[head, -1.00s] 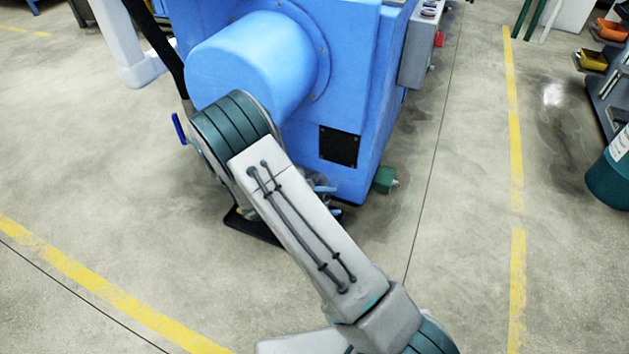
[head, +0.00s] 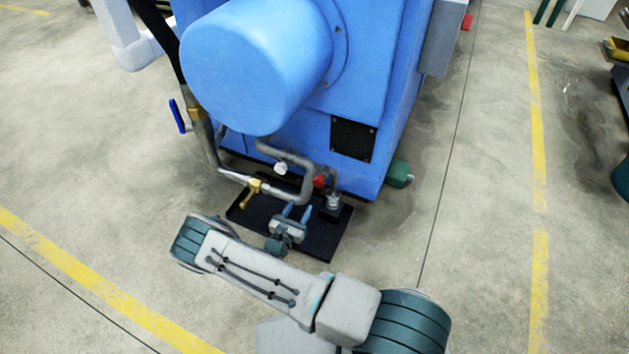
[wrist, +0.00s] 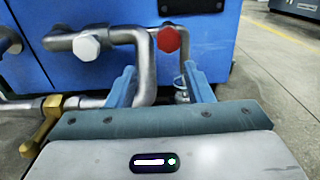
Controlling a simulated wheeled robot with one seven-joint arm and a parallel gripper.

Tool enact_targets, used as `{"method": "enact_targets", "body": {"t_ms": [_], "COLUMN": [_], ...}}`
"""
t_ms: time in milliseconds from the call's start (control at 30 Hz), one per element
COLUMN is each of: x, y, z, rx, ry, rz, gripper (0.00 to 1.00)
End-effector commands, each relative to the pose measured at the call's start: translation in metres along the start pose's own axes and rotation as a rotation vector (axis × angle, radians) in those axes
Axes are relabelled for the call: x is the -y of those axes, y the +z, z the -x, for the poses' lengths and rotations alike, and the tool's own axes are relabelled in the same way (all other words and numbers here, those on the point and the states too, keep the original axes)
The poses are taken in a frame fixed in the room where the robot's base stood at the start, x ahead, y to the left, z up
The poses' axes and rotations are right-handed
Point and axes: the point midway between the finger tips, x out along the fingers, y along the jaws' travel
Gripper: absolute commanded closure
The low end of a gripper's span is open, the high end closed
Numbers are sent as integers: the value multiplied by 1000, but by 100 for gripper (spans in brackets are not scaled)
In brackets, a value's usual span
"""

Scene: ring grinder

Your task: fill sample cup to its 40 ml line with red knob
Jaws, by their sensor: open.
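The red knob (head: 319,182) is on a thin pipe low at the front of the blue machine. It shows clearly in the wrist view (wrist: 170,39), ahead and between my fingers. The sample cup (head: 333,202) is small and clear and stands beneath the knob's outlet. In the wrist view the cup (wrist: 182,94) is partly hidden by my right finger. Its line and liquid level are too small to read. My gripper (head: 298,211) is open and empty, over the black tray, short of the knob and apart from it.
A white knob (head: 281,168) is on the pipe left of the red one. The black tray (head: 318,248) lies on the floor below. The big blue cylinder (head: 255,70) overhangs the pipes.

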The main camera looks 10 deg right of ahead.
Motion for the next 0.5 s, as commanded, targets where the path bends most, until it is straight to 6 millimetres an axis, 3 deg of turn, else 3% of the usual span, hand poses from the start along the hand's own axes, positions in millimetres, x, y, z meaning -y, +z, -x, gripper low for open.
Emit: {"method": "enact_targets", "body": {"t_ms": [167, 500], "x": [12, 12], "y": [-3, -2], "z": [-42, -110], "rx": [2, 2], "ry": [-30, -26], "rz": [-2, -3], "gripper": [53, 53]}}
